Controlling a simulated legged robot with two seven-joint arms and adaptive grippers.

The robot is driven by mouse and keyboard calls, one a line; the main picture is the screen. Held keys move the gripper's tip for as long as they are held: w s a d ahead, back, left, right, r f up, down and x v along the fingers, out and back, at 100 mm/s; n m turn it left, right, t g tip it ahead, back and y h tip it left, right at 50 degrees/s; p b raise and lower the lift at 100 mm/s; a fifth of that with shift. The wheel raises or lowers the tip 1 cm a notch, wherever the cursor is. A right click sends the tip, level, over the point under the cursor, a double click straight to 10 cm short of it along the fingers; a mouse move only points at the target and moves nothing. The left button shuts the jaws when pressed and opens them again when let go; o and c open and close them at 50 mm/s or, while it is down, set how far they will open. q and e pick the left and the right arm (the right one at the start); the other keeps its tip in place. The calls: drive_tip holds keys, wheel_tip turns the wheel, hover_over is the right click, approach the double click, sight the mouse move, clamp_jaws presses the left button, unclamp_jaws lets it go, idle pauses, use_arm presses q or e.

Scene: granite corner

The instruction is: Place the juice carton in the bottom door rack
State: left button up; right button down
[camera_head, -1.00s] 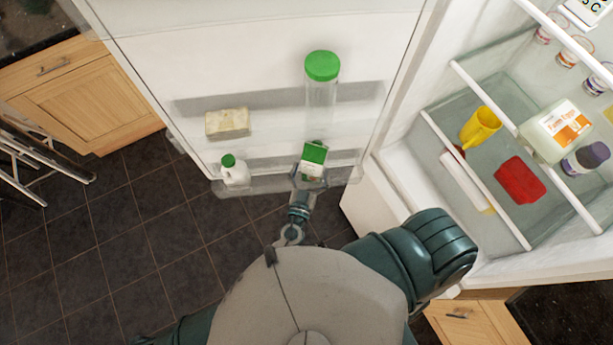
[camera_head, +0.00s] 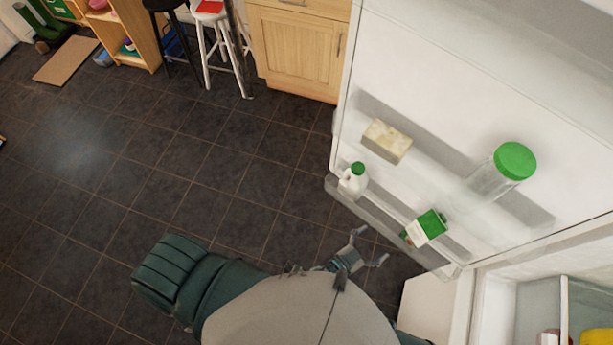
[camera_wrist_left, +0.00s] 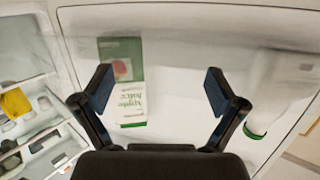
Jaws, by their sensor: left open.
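The green and white juice carton (camera_head: 428,228) stands in the bottom door rack (camera_head: 385,222), toward its right part. In the left wrist view the carton (camera_wrist_left: 122,85) reads "Apple Juice" and is left of centre, beyond my fingers. My left gripper (camera_head: 370,247) is open and empty, just outside the rack and apart from the carton. Its two spread fingers also show in the left wrist view (camera_wrist_left: 160,90). My right gripper is not in view.
A white milk bottle with a green cap (camera_head: 354,179) stands at the rack's left end. The shelf above holds a pale block (camera_head: 387,141) and a clear green-lidded jar (camera_head: 508,168). Open tiled floor (camera_head: 150,170) lies left of the door.

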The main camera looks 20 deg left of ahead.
use_arm(q)
drive_tip(key=s+a+f+n+g+y, duration=0.1)
drive_tip(key=a+f+g+y, duration=0.25)
drive_tip(key=a+f, duration=0.65)
drive_tip(key=s+a+f+n+g+y, duration=0.15)
drive_tip(key=a+f+y, duration=0.25)
drive_tip(key=a+f, duration=0.65)
drive_tip(key=s+a+f+n+g, duration=0.1)
drive_tip(key=s+a+f+g, duration=0.2)
drive_tip(key=s+f, duration=0.4)
drive_tip(key=s+a+f+n+g, duration=0.1)
drive_tip(key=s+a+f+g, duration=0.3)
drive_tip(key=s+a+f, duration=0.2)
wheel_tip(320, 180, down, 2)
drive_tip(key=s, duration=0.3)
drive_tip(key=shift+a+f+y, duration=0.15)
drive_tip(key=shift+a+y, duration=0.1)
drive_tip(key=shift+y, duration=0.1)
drive_tip(key=shift+w, duration=0.1)
